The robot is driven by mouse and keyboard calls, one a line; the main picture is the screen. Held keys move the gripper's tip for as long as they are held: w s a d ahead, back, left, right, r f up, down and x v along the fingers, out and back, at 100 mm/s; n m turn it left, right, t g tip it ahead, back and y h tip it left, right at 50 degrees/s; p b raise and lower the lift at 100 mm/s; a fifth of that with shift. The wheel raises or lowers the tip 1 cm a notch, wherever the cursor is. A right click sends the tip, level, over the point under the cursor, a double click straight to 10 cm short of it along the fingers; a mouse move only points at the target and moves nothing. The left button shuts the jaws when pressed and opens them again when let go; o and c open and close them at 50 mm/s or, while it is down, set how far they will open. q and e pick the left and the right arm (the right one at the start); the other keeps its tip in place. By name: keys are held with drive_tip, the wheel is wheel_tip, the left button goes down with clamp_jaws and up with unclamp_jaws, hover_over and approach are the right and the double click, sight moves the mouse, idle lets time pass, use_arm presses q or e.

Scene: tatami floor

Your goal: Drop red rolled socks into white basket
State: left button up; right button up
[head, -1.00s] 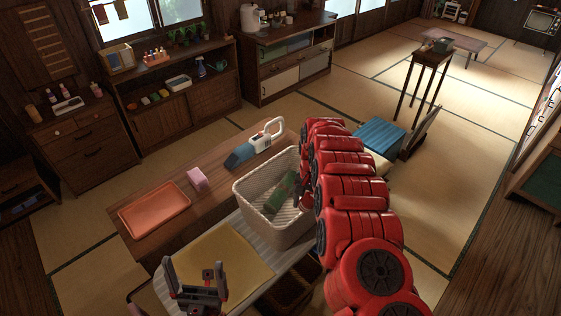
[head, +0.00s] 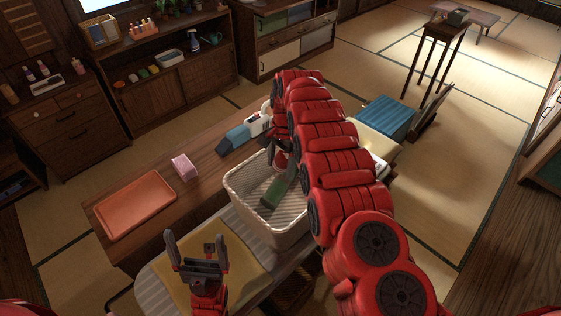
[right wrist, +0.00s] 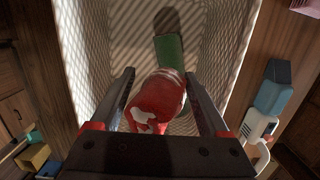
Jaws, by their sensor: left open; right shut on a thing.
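The red rolled socks (right wrist: 158,100), with white patches, sit between the fingers of my right gripper (right wrist: 160,76). My right gripper is shut on them over the white basket (right wrist: 222,60). In the head view the socks (head: 281,160) show as a small red patch by the basket's far rim, partly hidden by my right arm. The white basket (head: 240,197) stands upright on the table, with a green roll (head: 273,192) inside. The green roll also shows in the right wrist view (right wrist: 170,52). My left gripper (head: 197,250) is open and empty, left of the basket.
An orange tray (head: 135,205), a pink block (head: 184,167) and a blue-and-white handheld device (head: 235,138) lie on the wooden table beyond the basket. A yellow cloth (head: 228,262) lies near my left gripper. A blue box (head: 385,118) stands right of my right arm.

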wheel_tip(320, 180, down, 5)
drive_tip(key=shift+f+b, duration=0.2)
drive_tip(key=shift+b, duration=0.95)
drive_tip(key=shift+s, duration=0.1)
drive_tip(key=o, duration=1.2)
drive_tip(key=shift+r, duration=0.1)
